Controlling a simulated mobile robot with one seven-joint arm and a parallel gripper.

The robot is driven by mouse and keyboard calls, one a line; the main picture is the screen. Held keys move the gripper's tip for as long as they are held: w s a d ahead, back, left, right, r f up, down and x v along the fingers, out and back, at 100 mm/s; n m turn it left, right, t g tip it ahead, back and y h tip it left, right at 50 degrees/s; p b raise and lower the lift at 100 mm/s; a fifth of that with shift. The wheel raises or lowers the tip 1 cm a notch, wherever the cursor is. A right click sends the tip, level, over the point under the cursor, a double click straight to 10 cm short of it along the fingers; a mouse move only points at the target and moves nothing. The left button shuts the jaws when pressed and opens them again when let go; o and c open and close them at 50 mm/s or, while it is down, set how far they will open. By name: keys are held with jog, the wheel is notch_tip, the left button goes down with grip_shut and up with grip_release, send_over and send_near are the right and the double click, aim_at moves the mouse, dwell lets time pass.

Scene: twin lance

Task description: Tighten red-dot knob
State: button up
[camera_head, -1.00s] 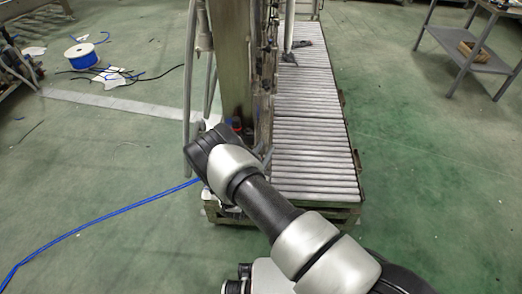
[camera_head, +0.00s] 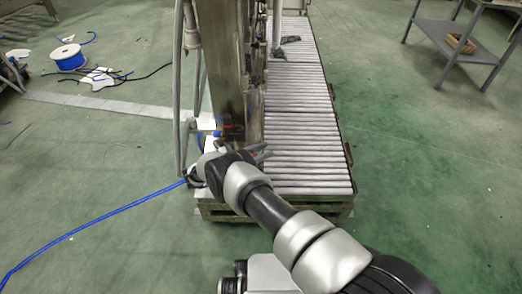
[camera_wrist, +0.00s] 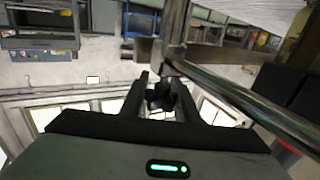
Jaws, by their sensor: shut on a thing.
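In the wrist view, my gripper (camera_wrist: 162,98) has its two dark fingers on either side of a small black knob (camera_wrist: 160,92). It is shut on this knob, which sits at a metal rod and bracket (camera_wrist: 148,50). I cannot make out a red dot on the knob. In the head view, my wrist is at the lower part of the metal post (camera_head: 228,75), beside the roller conveyor. The knob is not distinguishable there.
The roller conveyor (camera_head: 300,130) runs away behind the post. Grey hoses (camera_head: 181,90) hang left of the post, and a blue cable (camera_head: 100,222) lies on the floor. A metal rod (camera_wrist: 245,95) crosses close on the right in the wrist view. Open floor lies on both sides.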

jog(key=shift+s+d+m+g+h, duration=0.1)
jog(key=shift+s+m+g+h, duration=0.3)
jog(key=shift+m+g, duration=0.45)
jog(key=o, duration=1)
jog(key=shift+w, duration=0.1)
jog(key=shift+o, duration=0.2)
